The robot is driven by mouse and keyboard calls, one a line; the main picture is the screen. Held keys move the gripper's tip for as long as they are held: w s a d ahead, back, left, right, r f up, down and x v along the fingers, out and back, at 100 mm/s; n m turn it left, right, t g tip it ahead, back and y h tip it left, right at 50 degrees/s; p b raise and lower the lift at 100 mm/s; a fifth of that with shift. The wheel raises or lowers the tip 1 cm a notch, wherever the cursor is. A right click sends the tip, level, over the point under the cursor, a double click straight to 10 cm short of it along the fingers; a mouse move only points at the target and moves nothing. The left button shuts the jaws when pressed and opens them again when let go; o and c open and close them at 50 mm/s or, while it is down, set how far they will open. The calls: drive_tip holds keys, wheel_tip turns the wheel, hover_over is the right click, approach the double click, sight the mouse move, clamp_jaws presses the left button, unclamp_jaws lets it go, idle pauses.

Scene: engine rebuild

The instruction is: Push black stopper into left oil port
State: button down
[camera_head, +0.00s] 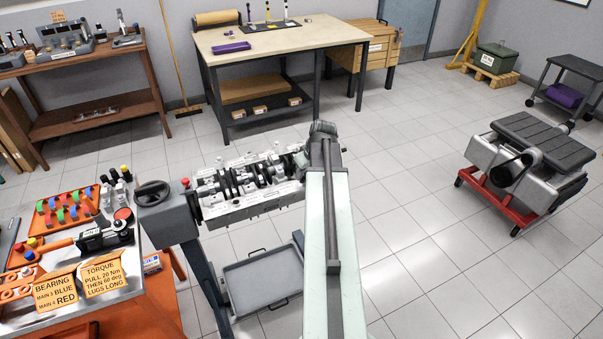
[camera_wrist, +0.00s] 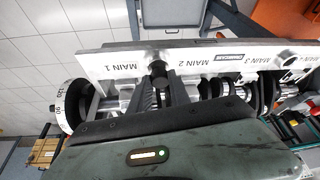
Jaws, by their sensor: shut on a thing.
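The engine block (camera_head: 250,205) sits on a stand, with its crankshaft showing on top. In the wrist view its pale side face (camera_wrist: 205,57) carries the labels MAIN 1, MAIN 2 and MAIN 3. My gripper (camera_wrist: 160,82) is shut on the black stopper (camera_wrist: 158,69), whose dark round head shows between MAIN 1 and MAIN 2, in front of the face. I cannot tell whether the stopper touches the block or how deep it sits. The left oil port is not clearly visible. A dark round spot (camera_wrist: 288,58) shows right of MAIN 3. In the head view my arm hides the fingertips.
A graduated dial wheel (camera_wrist: 68,105) is at the crankshaft's end, left in the wrist view. A grey drip tray (camera_head: 262,282) lies below the block. An orange-and-steel parts bench (camera_head: 135,285) stands at left. Open floor lies right, before a red-framed cart (camera_head: 482,190).

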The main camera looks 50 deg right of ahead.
drive_tip(key=shift+f+b, duration=0.65)
idle(0.6)
drive_tip(key=c, duration=1.5)
unclamp_jaws()
drive_tip(key=shift+o, duration=0.2)
drive_tip(key=shift+r, duration=0.1)
drive_tip(key=shift+r+p, duration=1.45)
drive_tip(key=shift+p, duration=0.15)
drive_tip(key=o, duration=0.6)
drive_tip(key=shift+c, duration=0.2)
